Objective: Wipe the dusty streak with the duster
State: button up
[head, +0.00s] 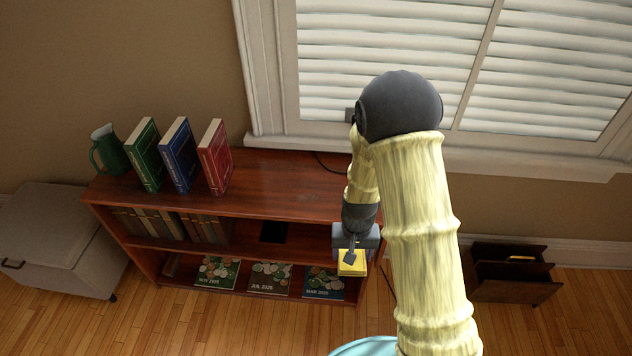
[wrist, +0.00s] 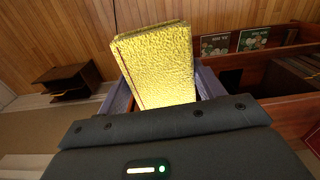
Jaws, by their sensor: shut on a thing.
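My gripper (head: 352,250) is shut on the yellow, block-shaped duster (head: 347,268). In the head view they are in front of the right end of the reddish wooden bookcase (head: 280,188). In the wrist view the duster (wrist: 155,60) stands out between the two grey fingers, and its fuzzy yellow face is lit. I cannot make out a dusty streak in either view. My arm hides the right part of the bookcase top in the head view.
A green pitcher (head: 107,150) and green, blue (head: 179,156) and red (head: 215,157) books stand on the bookcase's left top. Its middle top looks bare. A window with blinds (head: 390,50) is behind. A grey chest (head: 55,235) stands left, a dark wooden rack (head: 512,275) right.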

jog(key=w+d+f, duration=0.4)
jog(key=d+f, duration=0.3)
jog(key=d, duration=0.2)
jog(key=shift+w+d+f, duration=0.15)
jog(key=shift+d+f, duration=0.05)
jog(key=shift+d, duration=0.1)
